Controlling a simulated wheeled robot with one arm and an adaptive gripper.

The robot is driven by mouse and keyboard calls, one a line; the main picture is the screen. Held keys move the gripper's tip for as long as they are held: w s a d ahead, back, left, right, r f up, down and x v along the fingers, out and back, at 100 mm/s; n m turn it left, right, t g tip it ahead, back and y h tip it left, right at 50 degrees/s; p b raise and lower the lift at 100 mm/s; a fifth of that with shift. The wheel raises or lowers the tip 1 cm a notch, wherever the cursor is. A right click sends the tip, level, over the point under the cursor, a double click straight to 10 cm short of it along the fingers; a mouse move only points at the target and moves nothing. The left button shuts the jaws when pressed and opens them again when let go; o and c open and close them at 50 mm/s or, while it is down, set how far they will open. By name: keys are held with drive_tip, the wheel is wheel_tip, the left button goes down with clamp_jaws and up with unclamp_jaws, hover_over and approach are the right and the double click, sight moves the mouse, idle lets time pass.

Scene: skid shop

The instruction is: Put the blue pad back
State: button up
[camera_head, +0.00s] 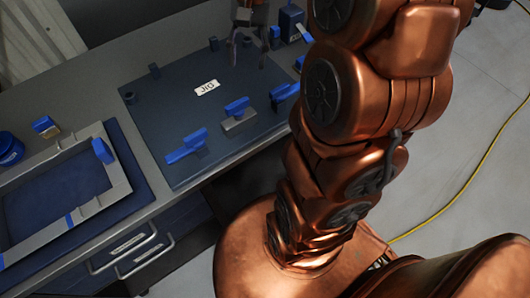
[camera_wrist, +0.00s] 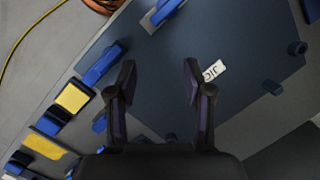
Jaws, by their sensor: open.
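Several blue pieces are in view, and I cannot tell for certain which is the blue pad. One blue block (camera_head: 102,150) stands on the right side of the grey rectangular frame at the left. Blue-topped clamps sit along the near edge of the dark jig plate (camera_head: 165,110), one at the left (camera_head: 186,146) and one in the middle (camera_head: 238,107). My gripper (camera_head: 248,62) is above the far part of the plate, open and empty. In the wrist view my gripper (camera_wrist: 165,80) has its fingers apart, with bare plate and the JIG label (camera_wrist: 213,70) beyond them.
The grey frame (camera_head: 118,178) lies on a dark blue mat at the left of the bench. A round blue container (camera_head: 10,148) is at the far left. Yellow-faced blocks (camera_wrist: 73,97) stand beside the plate in the wrist view. A yellow cable (camera_head: 480,165) lies on the floor.

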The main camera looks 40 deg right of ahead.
drive_tip(key=s+a+f+n+h, duration=0.1)
drive_tip(key=s+a+f+n, duration=0.1)
drive_tip(key=s, duration=0.4)
drive_tip(key=s+a+f+n+h, duration=0.1)
drive_tip(key=s+a+f+n, duration=0.1)
drive_tip(key=s, duration=0.5)
drive_tip(key=s+a+f+n, duration=0.2)
drive_tip(key=s+a+n, duration=0.2)
drive_tip(key=s+a, duration=0.2)
drive_tip(key=shift+s+f+h, duration=0.25)
drive_tip(key=shift+f+h, duration=0.1)
drive_tip(key=shift+h, duration=0.05)
wheel_tip(320, 180, up, 7)
drive_tip(key=p, duration=0.7)
drive_tip(key=shift+r, duration=0.1)
